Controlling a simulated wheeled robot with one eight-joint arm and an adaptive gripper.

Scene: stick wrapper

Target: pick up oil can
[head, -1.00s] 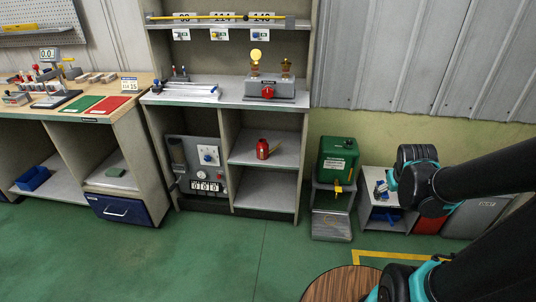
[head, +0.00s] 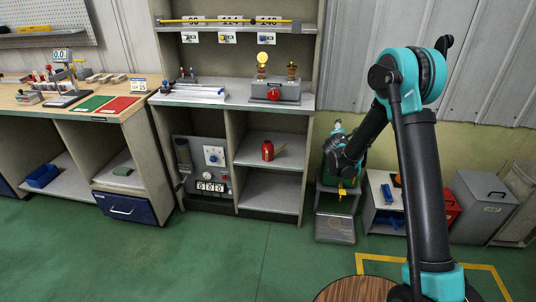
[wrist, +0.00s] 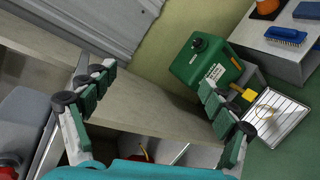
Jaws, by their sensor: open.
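The oil can (head: 267,150) is a small red can with a thin yellowish spout pointing right. In the head view it stands upright on the middle shelf of the grey cabinet (head: 270,134). In the wrist view only a small red and yellow bit, perhaps the can (wrist: 144,155), shows low in the middle, mostly hidden by my gripper's body. My gripper (wrist: 155,78) is open, with nothing between its fingers. In the head view my wrist is right of the cabinet, in front of the green container, apart from the oil can.
A green container (head: 360,170) with a yellow tap stands right of the cabinet; it also shows in the wrist view (wrist: 205,65). The cabinet's side panel (head: 309,150) stands between my wrist and the can. A device with a red button (head: 274,93) sits above. Green floor in front is clear.

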